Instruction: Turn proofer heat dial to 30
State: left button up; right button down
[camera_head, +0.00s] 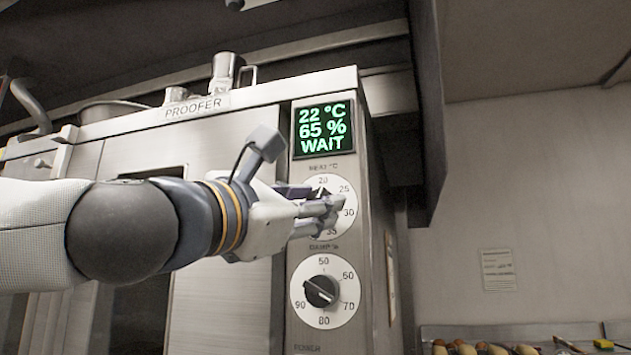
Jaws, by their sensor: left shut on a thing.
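The heat dial (335,183) is a white round plate high on the proofer's front panel, marked 20, 25, 30 and 35 where I can read it. My left gripper (326,208) reaches in from the left and is shut on the dial's dark knob (320,193). The fingers hide most of the knob and the dial's left and middle. A small pale mark on the knob shows just under the 20. The display (323,129) above reads 22 °C, 65 % and WAIT in green. My right gripper is not in view.
A damp dial (321,291) with a black knob sits just below the heat dial. Metal jugs (226,72) stand on top of the proofer (130,122). A tray of bread rolls (480,348) lies at lower right. The space right of the panel is clear.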

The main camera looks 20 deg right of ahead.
pick_arm(q)
jog(key=m+g, duration=0.1)
jog(key=m, duration=0.1)
jog(key=m+g, duration=0.1)
jog(key=m, duration=0.1)
jog(key=shift+a+r+p, duration=0.1)
jog(key=shift+r+p, duration=0.1)
jog(key=shift+p, duration=0.1)
jog(key=m+g, duration=0.1)
jog(key=m, duration=0.3)
jog(key=shift+w+y, duration=0.1)
jog(key=shift+y, duration=0.3)
jog(key=m, duration=0.1)
jog(key=m+y, duration=0.1)
jog(key=m+g, duration=0.1)
jog(key=m, duration=0.1)
jog(key=shift+r, duration=0.25)
jog(key=shift+r+m+y, duration=0.15)
jog(key=shift+m+y, duration=1.05)
jog(key=shift+m, duration=0.6)
jog(key=o, duration=1)
jog(key=shift+o, duration=0.8)
